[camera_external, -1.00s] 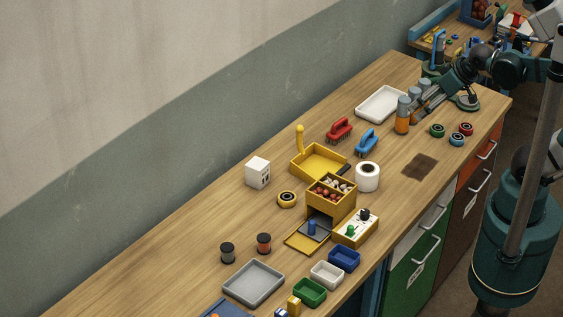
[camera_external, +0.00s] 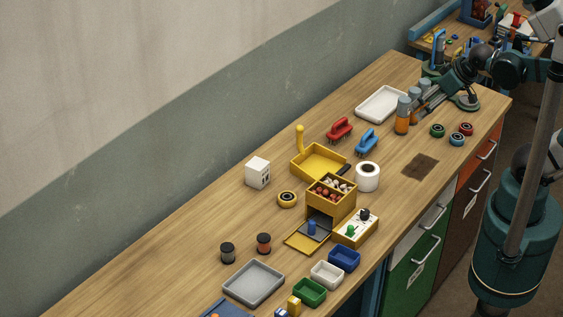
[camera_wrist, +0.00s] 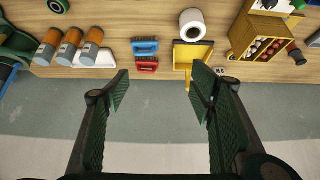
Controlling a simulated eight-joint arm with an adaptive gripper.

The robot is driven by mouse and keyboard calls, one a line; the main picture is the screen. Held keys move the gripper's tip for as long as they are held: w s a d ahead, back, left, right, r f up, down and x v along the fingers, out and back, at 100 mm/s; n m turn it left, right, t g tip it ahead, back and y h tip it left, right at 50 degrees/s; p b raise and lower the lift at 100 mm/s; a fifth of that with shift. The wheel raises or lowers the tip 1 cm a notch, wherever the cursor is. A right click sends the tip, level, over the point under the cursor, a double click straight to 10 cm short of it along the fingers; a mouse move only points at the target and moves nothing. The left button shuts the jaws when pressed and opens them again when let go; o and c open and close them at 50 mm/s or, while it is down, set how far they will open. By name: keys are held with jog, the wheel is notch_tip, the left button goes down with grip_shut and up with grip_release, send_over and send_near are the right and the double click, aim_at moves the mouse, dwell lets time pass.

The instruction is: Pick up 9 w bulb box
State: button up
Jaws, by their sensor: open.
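The box that best fits the 9 w bulb box is a small white carton (camera_external: 258,173) with dark marks on one side. It stands upright on the bench near the wall, left of the yellow dustpan, in the external view. In the external view my arm reaches in at the upper right, far from the white carton, and the fingertips are not clear.
The yellow dustpan (camera_external: 320,163), a yellow compartment box (camera_external: 331,205) and a white roll (camera_external: 368,177) stand right of the carton. A yellow tape roll (camera_external: 287,199) lies near it. Orange cylinders (camera_external: 402,118) stand near my arm. Bench left of the carton is clear.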

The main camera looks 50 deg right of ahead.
jog(key=shift+r, duration=0.1)
jog(key=w+a+r+n+g, duration=0.1)
jog(key=w+a+r+n, duration=0.15)
jog(key=w, duration=0.45)
jog(key=w+a+r+n+g, duration=0.1)
jog(key=w+a+r+n, duration=0.15)
jog(key=w, duration=0.35)
jog(key=n+g+p, duration=0.3)
jog(key=n+g, duration=0.2)
jog(key=n, duration=0.9)
send_over(256, 164)
jog(key=f, duration=2.3)
jog(key=shift+d, duration=0.4)
jog(key=shift+a+f, duration=0.3)
jog(key=shift+f, duration=0.25)
